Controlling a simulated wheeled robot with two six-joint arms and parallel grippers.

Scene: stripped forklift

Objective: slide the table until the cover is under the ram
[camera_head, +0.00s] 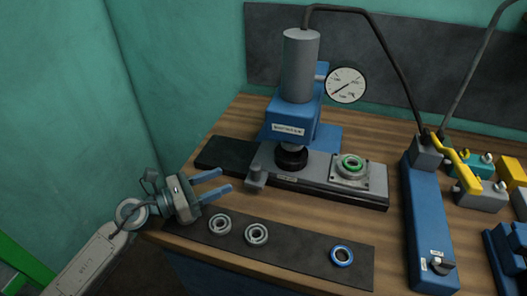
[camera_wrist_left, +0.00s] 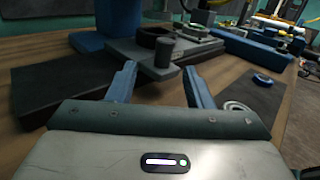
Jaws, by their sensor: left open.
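The sliding table (camera_head: 318,186) is a long grey plate on a dark rail below the blue press. The cover (camera_head: 351,165), a square grey housing with a green ring, sits on its right part, to the right of the ram (camera_head: 292,146). A black round piece (camera_head: 291,158) is directly below the ram. A grey knob (camera_head: 256,175) stands at the table's left front; the wrist view shows it (camera_wrist_left: 164,60) just beyond the fingertips, between their lines. My left gripper (camera_head: 226,180) is open and empty, left of the knob and apart from it. My right gripper is not in view.
A dark mat (camera_head: 300,252) in front holds two steel bearings (camera_head: 220,224) and a blue-ringed bearing (camera_head: 342,255). A blue pump (camera_head: 429,220) with a yellow lever (camera_head: 460,170) stands to the right. A gauge (camera_head: 346,85) is on the press. Bare wood lies between mat and rail.

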